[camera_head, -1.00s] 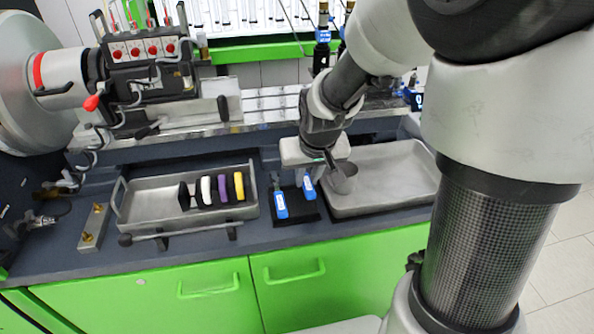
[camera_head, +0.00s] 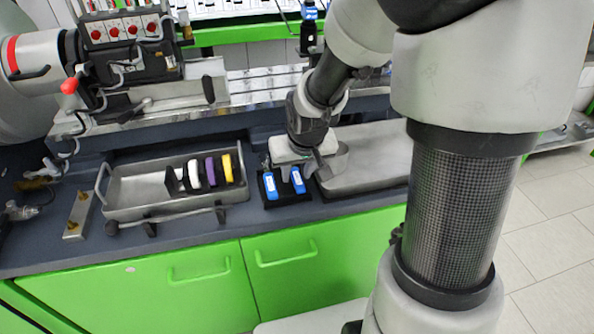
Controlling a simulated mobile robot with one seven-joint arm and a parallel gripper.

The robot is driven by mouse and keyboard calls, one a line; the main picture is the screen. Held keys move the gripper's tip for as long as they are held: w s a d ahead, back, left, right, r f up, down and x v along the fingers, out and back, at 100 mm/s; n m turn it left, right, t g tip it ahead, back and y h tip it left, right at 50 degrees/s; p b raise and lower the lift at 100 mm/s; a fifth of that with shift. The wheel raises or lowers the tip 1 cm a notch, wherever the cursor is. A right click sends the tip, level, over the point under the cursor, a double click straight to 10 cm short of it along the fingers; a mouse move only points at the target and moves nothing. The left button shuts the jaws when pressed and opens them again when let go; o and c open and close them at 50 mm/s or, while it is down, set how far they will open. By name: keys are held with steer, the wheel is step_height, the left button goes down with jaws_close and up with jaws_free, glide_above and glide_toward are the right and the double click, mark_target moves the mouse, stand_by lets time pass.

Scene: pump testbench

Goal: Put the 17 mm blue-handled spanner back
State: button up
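Two blue-handled spanners are at a black holder mat (camera_head: 292,201) on the dark bench. The left spanner (camera_head: 271,186) lies on the mat. The right spanner (camera_head: 298,181) hangs just under my gripper (camera_head: 293,167), over the right half of the mat, its handle toward the front. My gripper appears shut on this right spanner; its fingers and the spanner's metal end are mostly hidden. Whether the spanner touches the mat cannot be told. The size marks on the white labels are too small to read.
A grey tray (camera_head: 130,199) with several coloured-edged pieces stands to the left. Close on the right is another grey tray (camera_head: 375,165), with a metal scoop or cup (camera_head: 333,161) by my gripper. Green cabinet fronts (camera_head: 200,268) are below the bench edge.

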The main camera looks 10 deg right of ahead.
steer(key=shift+r+p, duration=0.45)
steer(key=shift+r, duration=0.1)
steer(key=p+v, duration=0.3)
steer(key=v, duration=0.9)
steer(key=s+r, duration=0.4)
steer(key=s, duration=0.3)
steer(key=s+r+t, duration=0.1)
steer(key=s+r, duration=0.4)
steer(key=s, duration=0.3)
steer(key=shift+r, duration=0.3)
